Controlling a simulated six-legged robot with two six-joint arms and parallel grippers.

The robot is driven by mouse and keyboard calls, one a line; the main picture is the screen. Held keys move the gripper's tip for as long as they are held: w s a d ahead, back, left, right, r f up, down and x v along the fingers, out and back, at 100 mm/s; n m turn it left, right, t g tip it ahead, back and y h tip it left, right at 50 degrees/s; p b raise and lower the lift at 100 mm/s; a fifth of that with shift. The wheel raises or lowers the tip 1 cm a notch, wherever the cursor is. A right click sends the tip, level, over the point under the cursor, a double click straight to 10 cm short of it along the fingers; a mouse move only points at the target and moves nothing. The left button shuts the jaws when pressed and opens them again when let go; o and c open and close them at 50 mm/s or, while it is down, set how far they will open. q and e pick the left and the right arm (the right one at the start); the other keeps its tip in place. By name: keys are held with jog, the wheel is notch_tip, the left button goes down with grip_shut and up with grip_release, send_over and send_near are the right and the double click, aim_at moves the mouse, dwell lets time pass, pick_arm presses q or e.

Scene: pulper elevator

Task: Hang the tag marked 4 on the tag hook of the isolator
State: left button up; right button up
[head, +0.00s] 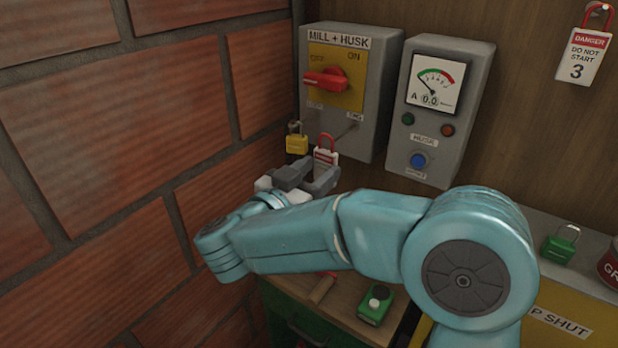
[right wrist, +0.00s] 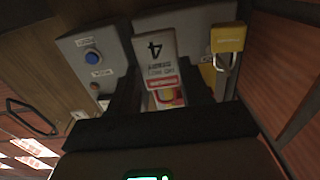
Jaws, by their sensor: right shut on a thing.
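The isolator (head: 386,70), a grey box labelled MILL + HUSK with a red rotary handle (head: 325,81), is on the wall at upper middle. The handle points left toward OFF. The tag marked 4 (right wrist: 155,48) is between the fingers of my right gripper (head: 308,177), which is shut on it. In the head view the tag (head: 325,157) is upright, its red loop on top, just below the isolator. The tag hook (head: 347,128) juts from the lower right of the isolator, close to the loop. I cannot tell whether they touch. My left gripper is out of view.
A yellow padlock (head: 297,142) hangs at the isolator's lower left, close beside the tag. A grey meter box (head: 455,105) stands to the right. A brick wall (head: 140,130) closes the left side. Tag 3 (head: 583,55) hangs upper right.

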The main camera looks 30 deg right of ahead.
jog(key=shift+f+x, duration=0.2)
jog(key=shift+x, duration=1.25)
jog(key=shift+w+d+f, duration=0.25)
jog(key=shift+d+f, duration=0.15)
jog(key=shift+d, duration=0.05)
jog(key=o, duration=1.1)
jog(key=b, duration=0.3)
send_near(327, 168)
jog(key=a, duration=0.1)
jog(key=s+a, duration=0.1)
jog(key=a, duration=0.1)
jog(key=a+f, duration=0.1)
jog(key=a, duration=0.1)
jog(key=shift+s+f, duration=0.1)
jog(key=shift+s, duration=0.05)
